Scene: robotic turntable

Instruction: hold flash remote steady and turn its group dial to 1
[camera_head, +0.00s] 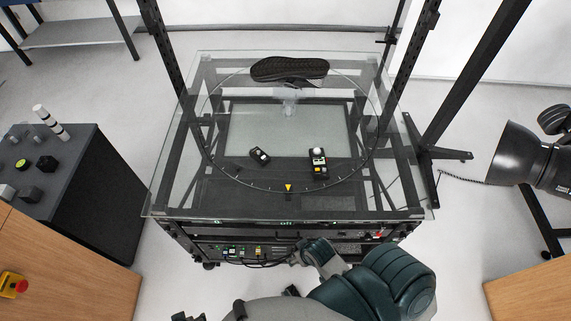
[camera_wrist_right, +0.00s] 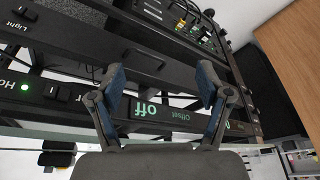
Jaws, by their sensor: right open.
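Two small devices lie on the glass turntable (camera_head: 218,170) in the head view. I cannot tell for sure which is the flash remote, and no dial number is readable. My right gripper (camera_wrist_right: 160,84) is open and empty in the right wrist view, its fingers spread before the rack's front panel. It is apart from both devices. My left gripper is not seen.
A black shoe (camera_head: 290,69) stands at the back of the turntable on a clear support. A dark cabinet (camera_head: 95,195) with knobs is left, a studio lamp (camera_head: 515,155) right. Black uprights flank the glass. The rack's front panel (camera_head: 256,250) holds switches and cables.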

